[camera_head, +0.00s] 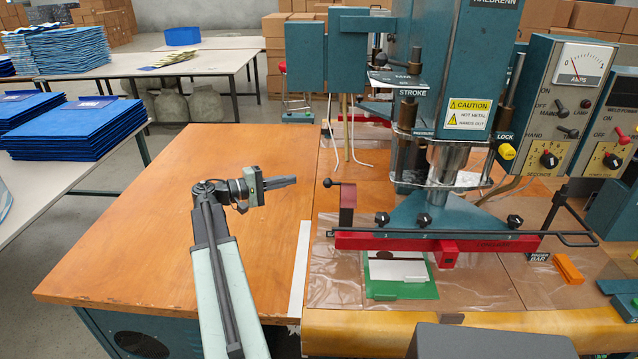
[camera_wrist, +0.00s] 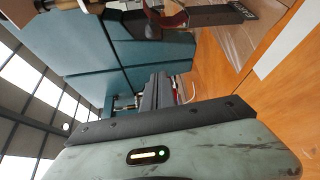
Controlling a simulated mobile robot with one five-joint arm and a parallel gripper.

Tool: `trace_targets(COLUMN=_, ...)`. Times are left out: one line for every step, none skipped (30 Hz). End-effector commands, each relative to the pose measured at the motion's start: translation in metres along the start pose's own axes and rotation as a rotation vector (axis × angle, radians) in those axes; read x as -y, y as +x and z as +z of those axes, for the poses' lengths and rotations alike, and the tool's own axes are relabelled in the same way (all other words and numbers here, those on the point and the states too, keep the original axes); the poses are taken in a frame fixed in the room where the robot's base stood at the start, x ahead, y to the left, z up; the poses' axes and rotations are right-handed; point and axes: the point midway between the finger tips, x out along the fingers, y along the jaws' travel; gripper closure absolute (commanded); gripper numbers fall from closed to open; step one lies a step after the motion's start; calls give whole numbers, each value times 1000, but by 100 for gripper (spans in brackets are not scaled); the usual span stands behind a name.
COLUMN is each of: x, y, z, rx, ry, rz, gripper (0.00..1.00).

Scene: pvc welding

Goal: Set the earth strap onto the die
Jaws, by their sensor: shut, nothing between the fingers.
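My gripper (camera_head: 282,182) is over the orange-brown table, shut and empty, its fingers pointing right toward the press. In the wrist view its dark fingers (camera_wrist: 158,92) lie together. A dark red-brown strap (camera_head: 347,204), apparently the earth strap, hangs upright by a black-knobbed lever at the left end of the press, right of my gripper and apart from it. A red-brown piece, perhaps the same strap, shows at the top of the wrist view (camera_wrist: 168,14). The long red bar (camera_head: 400,242) under the teal press head looks like the die. A black rod crosses in front of it.
The teal press head (camera_head: 455,215) and control box (camera_head: 580,95) stand at right. A green sheet (camera_head: 400,289) lies under the bar; an orange block (camera_head: 568,268) lies right. Blue stacks (camera_head: 75,128) are left. The wooden table top (camera_head: 130,250) around my arm is clear.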

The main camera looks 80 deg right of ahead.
Motion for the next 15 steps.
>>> trace_targets(x=0, y=0, z=0, rx=0, ry=0, rz=-1, gripper=100)
trace_targets(x=0, y=1, z=0, rx=0, ry=0, rz=-1, gripper=100)
trace_targets(x=0, y=2, z=0, rx=0, ry=0, rz=-1, gripper=100)
trace_targets(x=0, y=5, z=0, rx=1, ry=0, rz=-1, gripper=100)
trace_targets(x=1, y=8, z=0, rx=1, ry=1, rz=-2, gripper=100)
trace_targets(x=1, y=13, z=0, rx=1, ry=1, rz=-2, gripper=100)
trace_targets(x=1, y=17, z=0, rx=1, ry=1, rz=-2, gripper=100)
trace_targets(x=1, y=23, z=0, rx=2, ry=1, rz=-2, gripper=100)
trace_targets(x=1, y=32, z=0, rx=3, ry=1, rz=-2, gripper=100)
trace_targets(x=1, y=38, z=0, rx=2, ry=1, rz=-2, gripper=100)
trace_targets(x=1, y=45, z=0, rx=2, ry=1, rz=-2, gripper=100)
trace_targets(x=2, y=54, z=0, rx=3, ry=1, rz=-3, gripper=100)
trace_targets(x=2, y=60, z=0, rx=2, ry=1, rz=-3, gripper=100)
trace_targets(x=2, y=67, z=0, rx=3, ry=1, rz=-3, gripper=100)
trace_targets(x=2, y=76, z=0, rx=3, ry=1, rz=-3, gripper=100)
